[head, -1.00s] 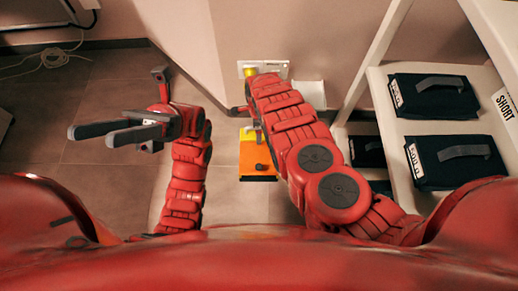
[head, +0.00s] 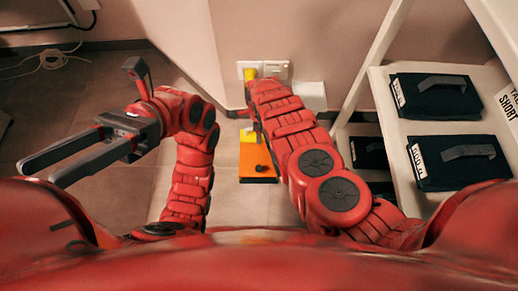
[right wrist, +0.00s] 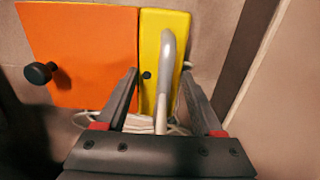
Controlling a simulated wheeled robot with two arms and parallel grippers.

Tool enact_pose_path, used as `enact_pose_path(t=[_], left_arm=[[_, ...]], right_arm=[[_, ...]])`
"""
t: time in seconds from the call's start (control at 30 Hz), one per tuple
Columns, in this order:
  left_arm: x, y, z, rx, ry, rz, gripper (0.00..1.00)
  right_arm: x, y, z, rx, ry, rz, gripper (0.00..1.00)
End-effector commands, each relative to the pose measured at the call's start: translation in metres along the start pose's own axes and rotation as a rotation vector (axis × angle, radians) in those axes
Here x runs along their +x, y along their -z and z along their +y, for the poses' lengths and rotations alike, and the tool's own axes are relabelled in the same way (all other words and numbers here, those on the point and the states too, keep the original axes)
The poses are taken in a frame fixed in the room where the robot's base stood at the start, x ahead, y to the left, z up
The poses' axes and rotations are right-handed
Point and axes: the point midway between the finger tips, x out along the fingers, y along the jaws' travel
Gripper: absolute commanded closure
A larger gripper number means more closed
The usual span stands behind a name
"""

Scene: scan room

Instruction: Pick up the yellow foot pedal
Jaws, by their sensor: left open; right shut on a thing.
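The foot pedal (head: 257,163) has an orange plate with a black knob and a yellow strip; it shows low beside the wall in the head view. In the right wrist view, the pedal (right wrist: 85,55) fills the upper left, with a grey curved handle over its yellow part. My right gripper (right wrist: 160,78) has one finger on each side of that handle and yellow strip, and is shut on the pedal. In the head view my right forearm hides most of this gripper. My left gripper (head: 42,174) is open and empty at the left, well away from the pedal.
A white shelf unit at the right holds dark cases (head: 435,96) with handles. A wall socket panel (head: 275,69) with a yellow plug is behind my right arm. A pale cable (head: 50,60) lies on the floor at far left.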

Motion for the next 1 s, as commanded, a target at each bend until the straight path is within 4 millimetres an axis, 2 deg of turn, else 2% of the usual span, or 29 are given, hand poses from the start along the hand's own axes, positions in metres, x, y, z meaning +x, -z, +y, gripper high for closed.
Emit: enact_pose_path(t=[0.03,0.13,0.17,0.73,0.87,1.0], left_arm=[[0.000,0.000,0.000,0.000,0.000,0.000,0.50],[0.000,0.000,0.000,0.000,0.000,0.000,0.50],[0.000,0.000,0.000,0.000,0.000,0.000,0.50],[-0.004,-0.003,0.002,0.006,-0.017,-0.029,0.50],[-0.013,-0.010,0.005,0.018,-0.049,-0.091,0.50],[-0.031,-0.019,0.010,0.035,-0.106,-0.197,0.50]], right_arm=[[0.001,0.001,0.000,0.000,0.000,0.001,0.79],[0.001,0.001,0.000,0.000,0.000,0.001,0.97],[0.001,0.001,0.000,0.000,0.000,0.001,1.00],[-0.001,0.001,0.000,0.000,-0.001,0.002,1.00],[-0.005,0.001,0.001,0.000,-0.001,0.002,1.00],[-0.011,0.001,0.000,0.000,-0.001,0.001,1.00]])
